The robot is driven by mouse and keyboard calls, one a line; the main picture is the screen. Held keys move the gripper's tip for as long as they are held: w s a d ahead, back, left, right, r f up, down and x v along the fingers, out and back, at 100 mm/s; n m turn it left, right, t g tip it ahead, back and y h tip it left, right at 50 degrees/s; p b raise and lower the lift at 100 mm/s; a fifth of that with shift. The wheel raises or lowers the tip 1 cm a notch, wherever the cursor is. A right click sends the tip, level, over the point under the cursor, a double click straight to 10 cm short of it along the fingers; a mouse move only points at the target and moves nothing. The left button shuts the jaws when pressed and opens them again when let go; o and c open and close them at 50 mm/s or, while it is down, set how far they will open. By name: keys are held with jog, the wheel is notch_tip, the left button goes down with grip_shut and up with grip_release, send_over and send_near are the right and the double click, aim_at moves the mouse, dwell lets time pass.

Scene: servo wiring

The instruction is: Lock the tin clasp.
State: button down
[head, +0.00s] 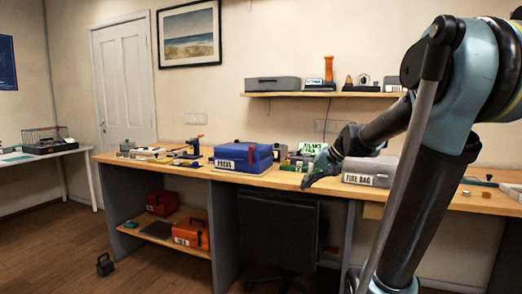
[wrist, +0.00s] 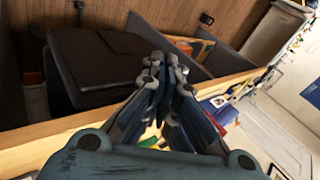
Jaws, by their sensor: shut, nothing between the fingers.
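I cannot make out a clasp in either view, nor tell which box is the tin. A blue box (head: 243,158) with a white label stands on the wooden bench (head: 215,173). A green box (head: 308,149) with a label is right of it, partly behind my arm. A grey box labelled FIRE BAG (head: 368,172) stands farther right. My gripper (head: 308,184) appears by the bench's front edge in the head view, right of the blue box and apart from it. In the wrist view, my gripper (wrist: 164,70) is shut and empty.
A dark chair (head: 278,228) is under the bench; it fills the left of the wrist view (wrist: 105,65). A shelf (head: 325,95) with several items hangs above. Red toolboxes (head: 190,234) sit below the bench. Small tools crowd the bench's left part.

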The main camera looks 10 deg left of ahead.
jog(key=w+a+r+y, duration=0.2)
jog(key=w+r, duration=0.1)
jog(key=w, duration=0.4)
jog(key=w+a+r+m+y, duration=0.1)
jog(key=w+a+r+y, duration=0.1)
jog(key=w, duration=0.6)
jog(key=w+a+r+m+t+y, duration=0.1)
jog(key=w+a+r, duration=0.3)
jog(key=w, duration=0.4)
jog(key=shift+w+r+y, duration=0.25)
jog(key=shift+r+y, duration=0.45)
jog(key=shift+r, duration=0.2)
send_near(256, 150)
jog(key=w+a, duration=0.1)
jog(key=a, duration=0.5)
jog(key=shift+w+a+f, duration=0.25)
jog(key=shift+a+f, duration=0.05)
jog(key=shift+f, duration=0.1)
jog(key=shift+w+a, duration=0.2)
jog(key=shift+a, duration=0.45)
jog(key=shift+w+a, duration=0.2)
jog(key=shift+a, duration=0.5)
